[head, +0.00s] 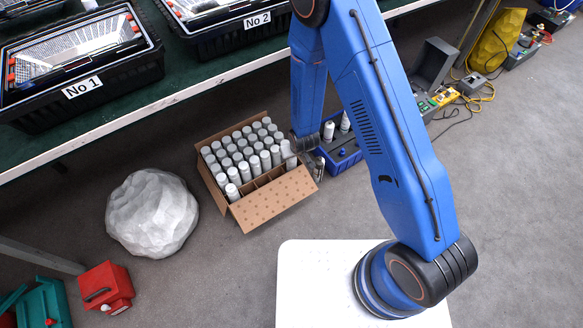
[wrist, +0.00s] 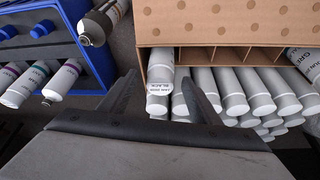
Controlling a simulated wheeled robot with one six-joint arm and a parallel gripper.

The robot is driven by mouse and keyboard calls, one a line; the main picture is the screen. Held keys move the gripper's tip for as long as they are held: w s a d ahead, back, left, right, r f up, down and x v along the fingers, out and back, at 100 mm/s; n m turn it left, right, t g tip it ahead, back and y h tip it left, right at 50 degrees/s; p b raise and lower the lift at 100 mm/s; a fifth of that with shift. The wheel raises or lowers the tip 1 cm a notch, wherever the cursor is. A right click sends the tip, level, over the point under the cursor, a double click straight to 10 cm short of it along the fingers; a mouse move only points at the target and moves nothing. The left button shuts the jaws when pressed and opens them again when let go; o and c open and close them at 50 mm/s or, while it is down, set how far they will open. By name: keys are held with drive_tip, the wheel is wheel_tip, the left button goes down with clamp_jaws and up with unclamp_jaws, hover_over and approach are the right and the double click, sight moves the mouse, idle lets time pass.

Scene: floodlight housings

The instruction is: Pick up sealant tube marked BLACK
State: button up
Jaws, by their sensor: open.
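A white sealant tube (wrist: 160,66) with a grey end stands at the corner of the open carton (wrist: 225,22); small print on it seems to read BLACK. In the wrist view my gripper (wrist: 160,84) is open, with one finger on each side of this tube, apart from it or nearly so. The carton (head: 262,208) also shows in the head view, filled with rows of similar tubes and with several empty cells at its near side. In the head view my gripper (head: 318,168) is at the carton's right corner, partly hidden by my arm.
A blue crate (wrist: 92,35) with several tubes stands beside the carton; it also shows in the head view (head: 347,165). A pale boulder (head: 152,213) lies left of the carton. The green-topped bench (head: 150,95) overhangs behind.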

drive_tip(key=shift+x, duration=1.3)
clamp_jaws()
drive_tip(key=shift+r, duration=0.15)
